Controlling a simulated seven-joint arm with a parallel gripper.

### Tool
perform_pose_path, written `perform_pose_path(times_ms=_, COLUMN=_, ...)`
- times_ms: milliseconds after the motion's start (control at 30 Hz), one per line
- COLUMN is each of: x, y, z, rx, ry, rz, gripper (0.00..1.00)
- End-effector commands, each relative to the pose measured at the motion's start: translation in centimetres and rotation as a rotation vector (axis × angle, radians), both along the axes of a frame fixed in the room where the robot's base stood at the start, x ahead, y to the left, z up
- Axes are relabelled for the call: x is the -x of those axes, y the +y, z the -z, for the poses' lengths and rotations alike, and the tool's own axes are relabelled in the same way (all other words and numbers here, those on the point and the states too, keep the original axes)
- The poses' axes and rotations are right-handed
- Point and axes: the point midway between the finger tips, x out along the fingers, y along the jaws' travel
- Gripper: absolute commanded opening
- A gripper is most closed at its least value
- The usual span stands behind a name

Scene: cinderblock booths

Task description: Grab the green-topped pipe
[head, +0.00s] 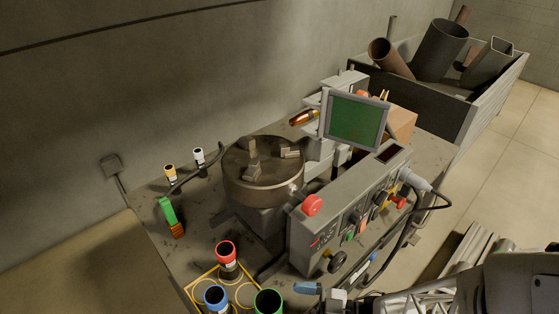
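The green-topped pipe (268,301) is at the bottom edge of the head view, standing at the front of the table. Its green rim and dark opening show; its lower part is cut off by the frame. A blue-topped pipe (215,297) stands to its left and a red-topped pipe (227,257) behind it. My gripper (328,296) is at the bottom, a short way right of the green-topped pipe and apart from it in the picture. It is seen small and partly cut off, so its opening is unclear.
A yellow-lined holder (244,294) with ring outlines is around the pipes. A machine with a round chuck (262,178), a control box with a red button (313,205) and a green screen (356,121) fills the table's middle. A metal bin (420,92) of tubes stands behind.

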Motion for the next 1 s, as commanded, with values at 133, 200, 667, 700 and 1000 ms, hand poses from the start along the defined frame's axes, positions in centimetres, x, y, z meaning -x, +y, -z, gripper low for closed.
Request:
perform_pose_path(times_ms=133, x=0.0, y=0.6, z=0.0, rx=0.001, ry=0.000, rz=-0.002, gripper=0.94)
perform_pose_path(times_ms=200, x=-0.1, y=0.9, z=0.0, rx=0.001, ry=0.000, rz=-0.002, gripper=0.94)
perform_pose_path(times_ms=667, x=-0.2, y=1.7, z=0.0, rx=0.000, ry=0.001, rz=0.000, gripper=0.94)
perform_pose_path(times_ms=700, x=-0.2, y=1.7, z=0.0, rx=0.000, ry=0.001, rz=0.000, gripper=0.94)
perform_pose_path(times_ms=1000, x=-0.2, y=1.8, z=0.0, rx=0.000, ry=0.001, rz=0.000, gripper=0.94)
